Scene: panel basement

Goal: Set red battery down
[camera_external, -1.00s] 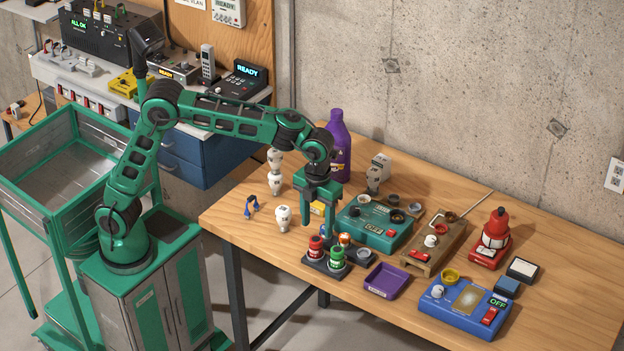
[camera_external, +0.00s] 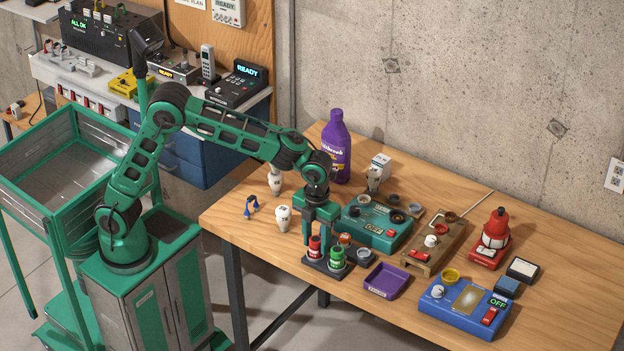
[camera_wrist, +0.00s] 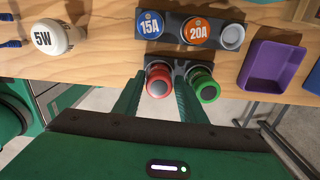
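The red battery (camera_external: 314,247) stands upright in a small dark holder (camera_external: 322,265) near the table's front edge, to the left of a green-topped battery (camera_external: 336,258). The wrist view shows the red battery's round top (camera_wrist: 159,81) between my two green fingers, with the green battery (camera_wrist: 205,86) outside the right finger. My gripper (camera_external: 317,236) points straight down with its fingers at the red battery's level. In the wrist view my gripper (camera_wrist: 160,85) looks open, with narrow gaps beside the battery. The fingers hide part of the holder.
A block with 15A and 20A caps (camera_wrist: 186,28) sits just behind the holder. A purple tray (camera_external: 385,281) is to the right, and a teal device (camera_external: 378,229) behind. White bulbs (camera_external: 283,218) stand to the left. A purple bottle (camera_external: 337,150) stands farther back.

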